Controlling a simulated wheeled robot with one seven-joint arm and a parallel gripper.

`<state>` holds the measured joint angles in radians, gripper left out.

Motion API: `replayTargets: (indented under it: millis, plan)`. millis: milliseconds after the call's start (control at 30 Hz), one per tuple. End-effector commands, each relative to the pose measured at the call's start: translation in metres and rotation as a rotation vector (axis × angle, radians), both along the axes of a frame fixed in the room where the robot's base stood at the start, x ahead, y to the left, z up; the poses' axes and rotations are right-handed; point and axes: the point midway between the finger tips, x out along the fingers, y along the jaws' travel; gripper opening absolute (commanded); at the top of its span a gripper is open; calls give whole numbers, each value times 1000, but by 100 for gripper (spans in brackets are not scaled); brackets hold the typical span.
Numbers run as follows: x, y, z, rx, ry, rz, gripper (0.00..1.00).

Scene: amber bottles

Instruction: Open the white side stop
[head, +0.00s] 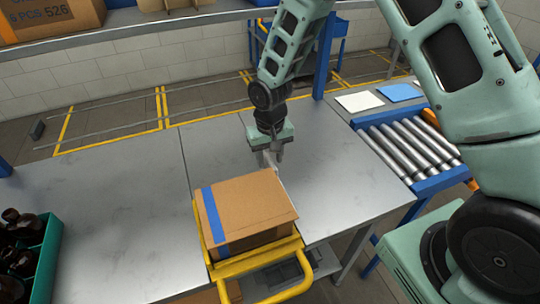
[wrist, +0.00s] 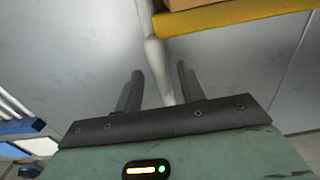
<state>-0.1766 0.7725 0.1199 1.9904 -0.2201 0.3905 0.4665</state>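The white side stop (wrist: 155,60) shows in the wrist view as a slim, pale rod running beside a yellow frame and down between my gripper's fingers. In the head view only a small pale piece of it (head: 272,161) shows, at the far edge of the cardboard box. My gripper (wrist: 158,90) is open, with its two dark fingers on either side of the rod. A gap shows between the left finger and the rod; the right finger is closer, and I cannot tell if it touches. In the head view my gripper (head: 270,157) points down just behind the box.
The cardboard box (head: 249,210) with blue tape sits in a yellow frame (head: 262,256) at the table's front. A green crate (head: 47,262) of amber bottles stands at left. A roller conveyor (head: 412,148) lies at right. The grey table (head: 110,200) is clear between.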

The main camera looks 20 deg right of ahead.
Motion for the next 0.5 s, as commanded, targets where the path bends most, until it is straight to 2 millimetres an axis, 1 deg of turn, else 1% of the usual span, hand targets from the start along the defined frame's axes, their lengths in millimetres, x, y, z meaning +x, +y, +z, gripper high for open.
replayTargets:
  millis: [67, 167, 200, 233, 500]
  plan:
    - [0, 0, 0, 0, 0, 0, 39]
    - [0, 0, 0, 0, 0, 0, 14]
    - [0, 0, 0, 0, 0, 0, 3]
    - [0, 0, 0, 0, 0, 0, 0]
    - [0, 0, 0, 0, 0, 13, 0]
